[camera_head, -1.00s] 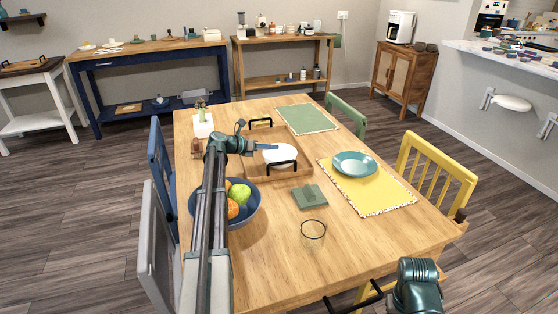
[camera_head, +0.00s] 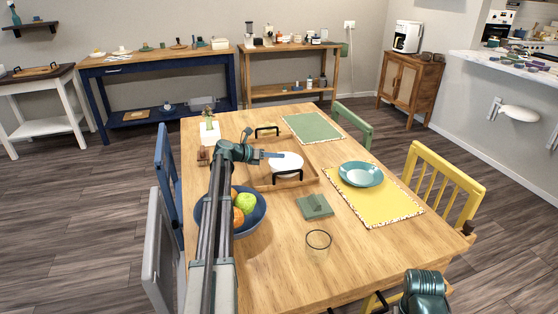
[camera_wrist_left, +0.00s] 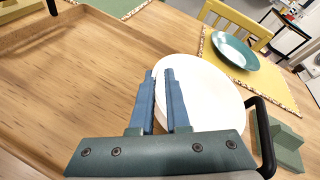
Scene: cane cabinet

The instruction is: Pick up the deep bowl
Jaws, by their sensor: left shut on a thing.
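The deep bowl is the round white bowl (camera_head: 287,166) on the wooden tray (camera_head: 262,180) at the middle of the table. I cannot tell if the bowl is clear of the tray. My right arm shows at the bottom right; its fingers are not clearly seen.
The tray has black handles (camera_head: 288,175). A blue fruit bowl (camera_head: 252,219) stands beside my left arm. A green block (camera_head: 315,206), a glass (camera_head: 318,240) and a teal plate (camera_head: 361,174) on a yellow mat (camera_head: 385,205) lie to the right. The near tabletop is clear.

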